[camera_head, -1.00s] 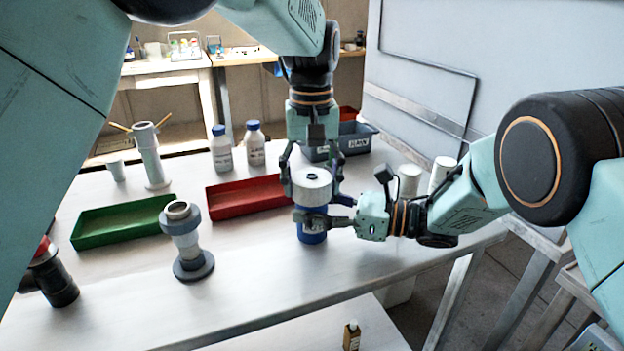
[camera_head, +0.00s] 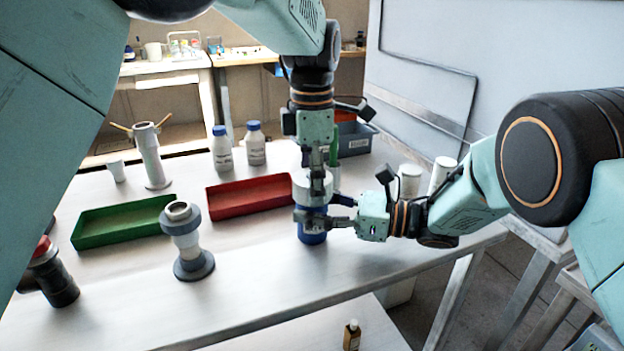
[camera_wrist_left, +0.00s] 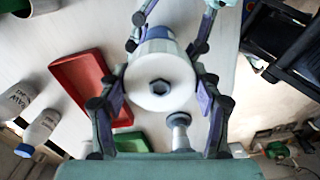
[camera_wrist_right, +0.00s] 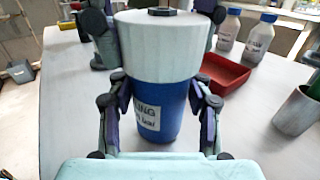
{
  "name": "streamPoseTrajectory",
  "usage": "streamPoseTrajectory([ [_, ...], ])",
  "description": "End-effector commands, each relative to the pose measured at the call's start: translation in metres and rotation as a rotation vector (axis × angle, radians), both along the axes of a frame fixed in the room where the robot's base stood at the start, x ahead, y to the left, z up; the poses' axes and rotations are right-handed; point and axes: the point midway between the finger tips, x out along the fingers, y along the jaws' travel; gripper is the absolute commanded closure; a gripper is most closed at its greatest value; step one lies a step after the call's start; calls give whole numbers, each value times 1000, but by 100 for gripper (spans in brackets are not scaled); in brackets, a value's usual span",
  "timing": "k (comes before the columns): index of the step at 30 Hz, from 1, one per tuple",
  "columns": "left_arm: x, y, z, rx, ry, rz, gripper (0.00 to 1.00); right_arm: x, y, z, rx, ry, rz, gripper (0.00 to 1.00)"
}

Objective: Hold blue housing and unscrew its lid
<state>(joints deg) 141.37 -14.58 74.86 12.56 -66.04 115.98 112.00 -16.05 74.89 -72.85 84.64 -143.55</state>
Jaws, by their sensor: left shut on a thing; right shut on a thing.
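The blue housing (camera_head: 312,236) stands upright on the table; its label and blue body fill the middle of the right wrist view (camera_wrist_right: 160,105). Its white round lid (camera_head: 314,186) sits on top, with a dark hex nut in the centre, seen from above in the left wrist view (camera_wrist_left: 160,82). My left gripper (camera_head: 315,172) comes down from above and is shut on the lid, one finger on each side. My right gripper (camera_head: 322,218) comes in from the right and is shut around the blue body below the lid. The lid appears seated on the housing.
A red tray (camera_head: 248,197) and a green tray (camera_head: 122,222) lie left of the housing. A grey-and-white flanged column (camera_head: 187,240) stands front left. Two white bottles (camera_head: 221,150) and a grey-blue bin (camera_head: 356,139) stand behind. White cylinders (camera_head: 410,180) stand right, near my right arm.

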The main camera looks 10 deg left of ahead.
Motion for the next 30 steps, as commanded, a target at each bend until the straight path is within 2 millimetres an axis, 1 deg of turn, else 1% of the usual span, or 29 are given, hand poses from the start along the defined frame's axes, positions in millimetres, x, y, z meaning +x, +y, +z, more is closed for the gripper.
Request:
streamPoseTrajectory([
  [3, 1, -2, 0, -4, -3, 194, 73, -1, 2, 2, 4, -6, 7, 100],
  [9, 1, -3, 0, -5, -2, 513, 73, -1, 2, 3, 4, -6, 7, 100],
  [13, 1, -3, 0, -6, -1, 667, 73, -1, 2, 3, 4, -7, 7, 100],
  [18, 1, -3, 0, -6, 0, 756, 73, -1, 2, 3, 4, -7, 8, 100],
  [26, 1, -3, 0, -5, 0, 761, 73, -1, 2, 3, 4, -7, 8, 100],
  [27, 1, -3, 0, -5, 0, 761, 35, -1, 2, 3, 4, -7, 8, 100],
  [30, 1, -3, 0, -5, 0, 760, 26, -1, 2, 3, 4, -7, 7, 100],
])
